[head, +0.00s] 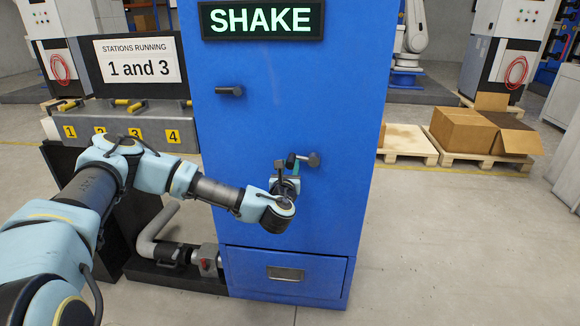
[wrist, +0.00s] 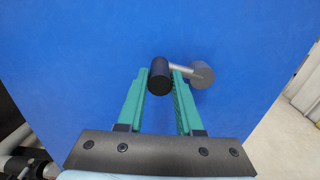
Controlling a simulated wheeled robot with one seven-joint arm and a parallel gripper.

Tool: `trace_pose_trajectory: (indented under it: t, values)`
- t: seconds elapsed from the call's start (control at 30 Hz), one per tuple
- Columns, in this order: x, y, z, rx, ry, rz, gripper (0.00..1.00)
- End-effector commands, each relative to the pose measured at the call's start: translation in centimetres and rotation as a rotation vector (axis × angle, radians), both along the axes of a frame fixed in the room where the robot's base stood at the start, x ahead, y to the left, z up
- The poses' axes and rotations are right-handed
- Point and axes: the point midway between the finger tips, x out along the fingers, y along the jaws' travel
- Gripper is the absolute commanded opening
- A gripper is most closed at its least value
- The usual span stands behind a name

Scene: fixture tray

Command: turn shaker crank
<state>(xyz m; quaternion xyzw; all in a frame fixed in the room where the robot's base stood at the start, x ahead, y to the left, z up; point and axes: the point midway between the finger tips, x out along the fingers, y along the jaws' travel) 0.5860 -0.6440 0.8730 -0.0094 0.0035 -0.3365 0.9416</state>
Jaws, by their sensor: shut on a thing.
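The shaker crank (head: 313,159) is on the front of the blue cabinet (head: 345,90), right of centre. Its round grey hub (wrist: 203,75) shows in the wrist view, with a short grey arm running left to a black handle (wrist: 160,76). My gripper (wrist: 160,86) has its two green fingers on either side of the black handle and is shut on it. In the head view my gripper (head: 288,168) reaches the crank from the left, and my wrist partly hides the fingers. A lit sign reading SHAKE (head: 262,19) is at the cabinet's top.
A dark peg handle (head: 230,91) sticks out of the cabinet at upper left. A drawer (head: 320,278) is shut below. A board (head: 138,62) reads "Stations running 1 and 3" above numbered stations. Cardboard boxes (head: 465,130) lie on pallets at right. The floor right of the cabinet is clear.

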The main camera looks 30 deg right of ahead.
Motion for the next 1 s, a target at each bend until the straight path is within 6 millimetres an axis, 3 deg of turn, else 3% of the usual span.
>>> trace_pose_trajectory:
  t: [0.17, 1.0]
  values:
    - [0.0, 0.01, 0.01, 0.0, 0.0, 0.0, 0.0]
    - [0.0, 0.01, 0.01, 0.0, 0.0, 0.0, 0.0]
